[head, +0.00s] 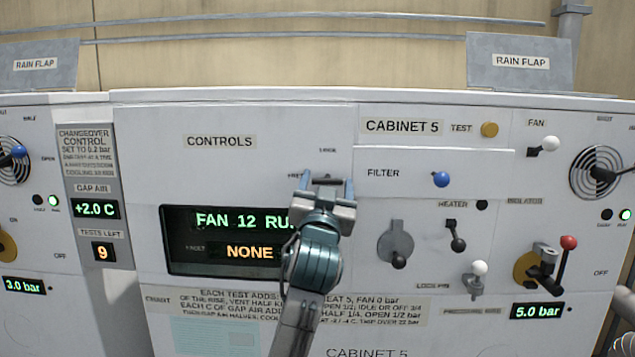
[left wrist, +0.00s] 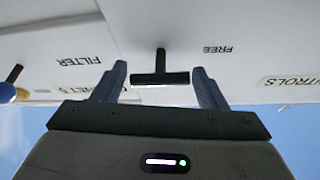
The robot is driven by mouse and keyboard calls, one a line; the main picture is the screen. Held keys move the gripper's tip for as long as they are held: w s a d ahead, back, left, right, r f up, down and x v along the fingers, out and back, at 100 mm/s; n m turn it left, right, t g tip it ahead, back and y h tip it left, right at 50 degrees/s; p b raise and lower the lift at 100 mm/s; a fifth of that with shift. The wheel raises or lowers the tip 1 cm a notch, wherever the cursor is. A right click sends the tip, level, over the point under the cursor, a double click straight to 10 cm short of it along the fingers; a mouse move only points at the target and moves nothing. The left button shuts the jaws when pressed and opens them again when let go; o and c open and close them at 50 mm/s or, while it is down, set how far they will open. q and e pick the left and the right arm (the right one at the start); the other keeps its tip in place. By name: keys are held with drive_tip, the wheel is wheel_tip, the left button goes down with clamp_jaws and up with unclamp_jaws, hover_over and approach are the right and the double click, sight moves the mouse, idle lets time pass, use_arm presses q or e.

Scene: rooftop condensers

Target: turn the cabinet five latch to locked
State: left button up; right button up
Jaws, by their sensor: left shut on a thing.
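The cabinet five latch is a small dark T-shaped handle (head: 323,181) on the white panel, left of the CABINET 5 label (head: 402,126). A FREE label is beside it and a small label, seemingly LOCK, is above it. In the left wrist view, which is upside down, the latch (left wrist: 160,78) shows its crossbar lying level between the fingers, with FREE beside it. My left gripper (head: 326,184) is shut on the latch, one finger at each end of the bar. It also shows in the left wrist view (left wrist: 160,92). My right gripper is not in view.
Right of the latch are a blue filter knob (head: 441,180), a grey rotary handle (head: 396,243), a heater lever (head: 456,236) and a red-knobbed isolator lever (head: 566,255). A display (head: 228,240) reading FAN 12 and NONE is below left, partly behind my left arm.

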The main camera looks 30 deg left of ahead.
use_arm(q)
drive_tip(key=n+g+y+b, duration=0.2)
drive_tip(key=n+b, duration=0.2)
drive_tip(key=n, duration=0.2)
drive_tip(key=n+g+y+b, duration=0.1)
drive_tip(key=n+g+b, duration=0.1)
drive_tip(key=n+b, duration=0.3)
drive_tip(key=n+g+y+b, duration=0.2)
drive_tip(key=n+g+b, duration=0.1)
drive_tip(key=n+b, duration=0.2)
drive_tip(key=shift+w+d+n+y, duration=0.1)
drive_tip(key=shift+d+n+y, duration=0.05)
drive_tip(key=shift+n, duration=0.55)
drive_tip(key=shift+d+n+y, duration=0.1)
drive_tip(key=shift+n+y, duration=0.05)
drive_tip(key=shift+n, duration=0.55)
drive_tip(key=n+g+b, duration=0.1)
drive_tip(key=n, duration=0.3)
drive_tip(key=shift+r+g, duration=0.15)
drive_tip(key=shift+g, duration=0.25)
drive_tip(key=shift+n, duration=0.4)
drive_tip(key=o, duration=0.9)
drive_tip(key=shift+o, duration=0.2)
